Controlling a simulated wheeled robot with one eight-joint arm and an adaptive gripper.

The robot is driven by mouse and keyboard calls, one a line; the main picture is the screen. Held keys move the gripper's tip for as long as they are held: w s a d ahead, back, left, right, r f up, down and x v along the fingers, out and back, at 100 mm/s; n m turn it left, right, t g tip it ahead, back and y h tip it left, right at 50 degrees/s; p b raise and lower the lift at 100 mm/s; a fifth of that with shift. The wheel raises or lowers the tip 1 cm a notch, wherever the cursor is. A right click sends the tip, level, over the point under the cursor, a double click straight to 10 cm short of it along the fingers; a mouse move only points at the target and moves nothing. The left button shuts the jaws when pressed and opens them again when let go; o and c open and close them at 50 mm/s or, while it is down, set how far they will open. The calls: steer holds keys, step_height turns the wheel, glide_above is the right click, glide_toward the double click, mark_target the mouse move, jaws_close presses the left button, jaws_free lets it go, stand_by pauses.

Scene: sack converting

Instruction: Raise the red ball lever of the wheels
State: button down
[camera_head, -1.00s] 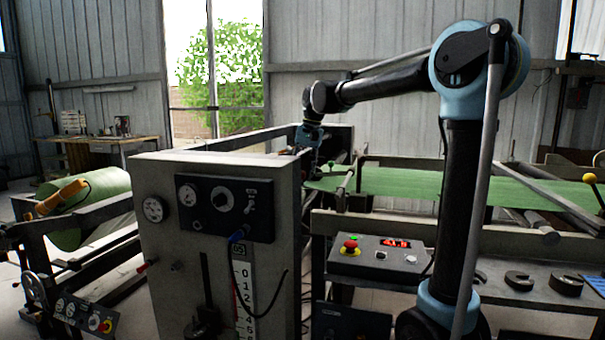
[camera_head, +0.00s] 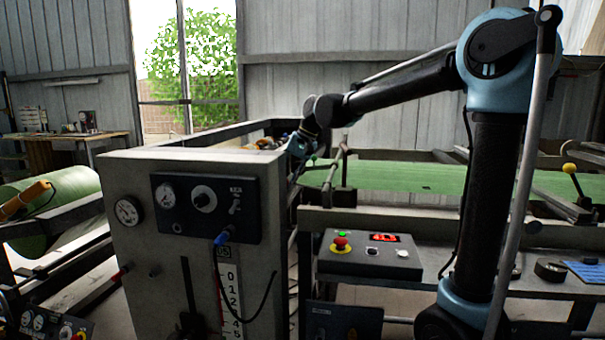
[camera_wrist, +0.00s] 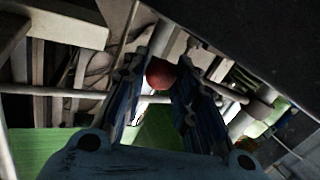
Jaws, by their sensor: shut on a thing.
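The red ball (camera_wrist: 160,73) of the lever shows in the wrist view between the two dark blue fingers of my gripper (camera_wrist: 157,66). My gripper is shut on it. A thin rod runs off to the right of the fingers; I cannot tell whether it is the lever's own. In the head view my gripper (camera_head: 299,146) is at the end of the outstretched arm, behind the grey cabinet's right top corner. The ball and the fingertips cannot be made out there.
The grey cabinet (camera_head: 130,250) with gauges stands in front at left. A control box (camera_head: 365,262) with a red stop button sits right of it. Green web (camera_head: 400,176) runs behind. A yellow ball lever (camera_head: 570,168) stands far right. Bars and rails surround my gripper.

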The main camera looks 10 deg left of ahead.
steer(key=shift+a+f+y, duration=0.1)
steer(key=shift+f+y, duration=0.3)
steer(key=shift+f, duration=0.55)
steer(key=shift+a+f, duration=0.15)
steer(key=shift+f, duration=0.65)
steer(key=c, duration=1.3)
jaws_free()
steer(key=shift+r, duration=0.1)
steer(key=v, duration=1.2)
steer(key=shift+x, duration=5.8)
